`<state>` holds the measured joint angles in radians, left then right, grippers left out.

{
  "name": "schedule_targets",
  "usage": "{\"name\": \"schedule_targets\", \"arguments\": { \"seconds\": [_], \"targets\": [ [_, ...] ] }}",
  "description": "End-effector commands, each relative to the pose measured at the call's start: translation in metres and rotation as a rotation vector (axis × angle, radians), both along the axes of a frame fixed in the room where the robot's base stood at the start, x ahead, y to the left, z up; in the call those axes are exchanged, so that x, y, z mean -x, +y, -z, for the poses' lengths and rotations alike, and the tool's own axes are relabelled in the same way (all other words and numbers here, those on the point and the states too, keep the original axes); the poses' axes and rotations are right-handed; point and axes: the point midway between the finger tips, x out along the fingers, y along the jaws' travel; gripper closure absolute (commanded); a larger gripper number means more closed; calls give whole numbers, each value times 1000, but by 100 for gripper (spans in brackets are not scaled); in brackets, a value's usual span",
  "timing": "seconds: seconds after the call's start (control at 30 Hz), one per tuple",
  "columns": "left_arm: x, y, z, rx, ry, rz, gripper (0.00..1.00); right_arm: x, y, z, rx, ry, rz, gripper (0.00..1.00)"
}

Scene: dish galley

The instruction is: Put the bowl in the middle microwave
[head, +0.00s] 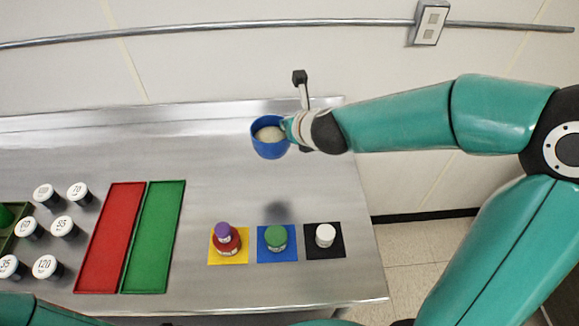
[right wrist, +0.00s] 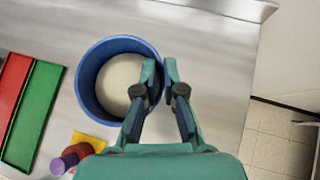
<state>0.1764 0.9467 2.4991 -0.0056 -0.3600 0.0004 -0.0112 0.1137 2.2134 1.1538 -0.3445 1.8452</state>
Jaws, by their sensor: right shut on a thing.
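A blue bowl (head: 270,151) with pale contents is at the upper middle of the head view, above the steel counter. It also shows in the right wrist view (right wrist: 86,88), seen from above. My right gripper (head: 288,128) is shut on its right rim. In the right wrist view one fingertip of the gripper (right wrist: 160,74) lies inside the rim and the other outside. The bowl looks about upright. A dark shadow lies on the counter nearer to me. No microwave shows in either view. My left gripper is out of view.
The steel counter (head: 190,150) carries a red tray (head: 110,235), a green tray (head: 153,235) and several lidded jars at left. A red item with a purple top (head: 226,240), a green-topped item (head: 276,238) and a white-topped item (head: 325,235) stand on coloured squares. The counter ends at right.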

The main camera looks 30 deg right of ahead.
Motion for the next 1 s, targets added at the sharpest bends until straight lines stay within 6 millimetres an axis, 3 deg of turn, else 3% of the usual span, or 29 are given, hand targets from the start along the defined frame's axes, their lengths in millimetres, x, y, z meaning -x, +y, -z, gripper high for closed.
{"name": "schedule_targets", "arguments": {
  "seconds": [0.03,0.3,0.57,0.8,1.0],
  "targets": [
    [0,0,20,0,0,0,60,0,0,25,2,2,-1,100],
    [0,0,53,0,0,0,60,-1,0,84,2,-1,0,100],
    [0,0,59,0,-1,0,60,-1,0,101,1,-2,1,100],
    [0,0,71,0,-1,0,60,-1,1,134,2,0,0,100],
    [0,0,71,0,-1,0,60,-1,1,139,0,-4,1,100]
  ]
}}
